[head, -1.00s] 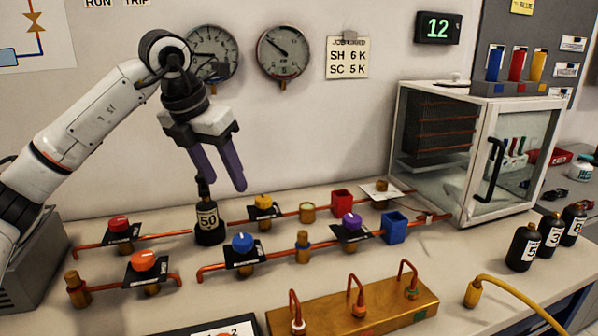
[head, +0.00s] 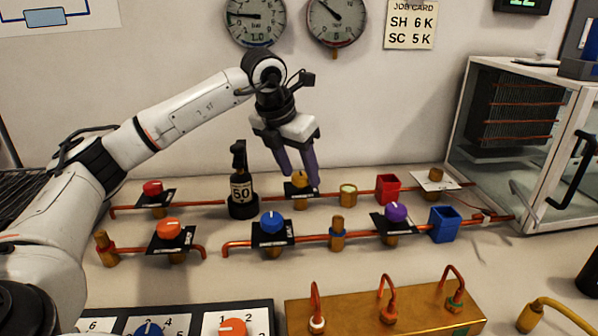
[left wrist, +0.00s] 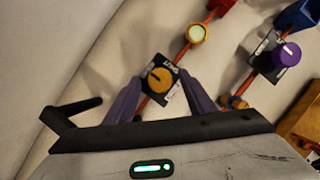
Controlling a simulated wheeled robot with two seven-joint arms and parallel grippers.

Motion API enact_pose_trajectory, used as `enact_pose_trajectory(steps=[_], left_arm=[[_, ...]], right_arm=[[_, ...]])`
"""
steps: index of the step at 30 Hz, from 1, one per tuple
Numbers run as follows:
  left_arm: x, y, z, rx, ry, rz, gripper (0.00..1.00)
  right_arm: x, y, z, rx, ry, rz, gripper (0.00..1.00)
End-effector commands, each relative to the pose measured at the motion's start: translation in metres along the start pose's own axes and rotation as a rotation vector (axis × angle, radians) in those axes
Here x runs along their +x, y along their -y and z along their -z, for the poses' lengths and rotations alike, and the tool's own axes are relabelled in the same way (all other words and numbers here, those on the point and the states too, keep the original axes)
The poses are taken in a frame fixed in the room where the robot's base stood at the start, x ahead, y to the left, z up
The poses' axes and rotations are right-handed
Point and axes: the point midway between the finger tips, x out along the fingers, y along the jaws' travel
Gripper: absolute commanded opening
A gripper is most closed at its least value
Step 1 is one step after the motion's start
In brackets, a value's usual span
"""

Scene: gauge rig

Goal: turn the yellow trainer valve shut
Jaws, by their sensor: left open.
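The yellow trainer valve (head: 299,181) is a yellow knob on a black plate, on the rear copper pipe in the head view. My left gripper (head: 298,180) is at it, its purple fingers pointing down and partly hiding the knob. In the left wrist view the yellow knob (left wrist: 160,80) shows between the two open fingers (left wrist: 163,85), one on each side. I cannot tell whether a finger touches it. My right gripper is not in view.
A blue knob (head: 272,223) sits in front, a purple knob (head: 396,212) to the right. A round brass fitting (head: 348,194) and a red cup (head: 387,187) are on the same pipe.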

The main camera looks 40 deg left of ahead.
Motion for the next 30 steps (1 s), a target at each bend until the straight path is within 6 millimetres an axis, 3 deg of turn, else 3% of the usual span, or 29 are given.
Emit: enact_pose_trajectory(steps=[8,16,30], left_arm=[[0.0019,0.0001,0.0,0.001,0.0,0.0,0.5],[0.0016,0.0001,0.0,0.001,0.0,0.0,0.08],[-0.0005,-0.0019,-0.0007,0.114,-0.001,0.048,0.08]], right_arm=[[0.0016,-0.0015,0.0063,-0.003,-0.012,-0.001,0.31],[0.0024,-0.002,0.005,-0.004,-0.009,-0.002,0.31],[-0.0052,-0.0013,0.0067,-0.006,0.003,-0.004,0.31]])
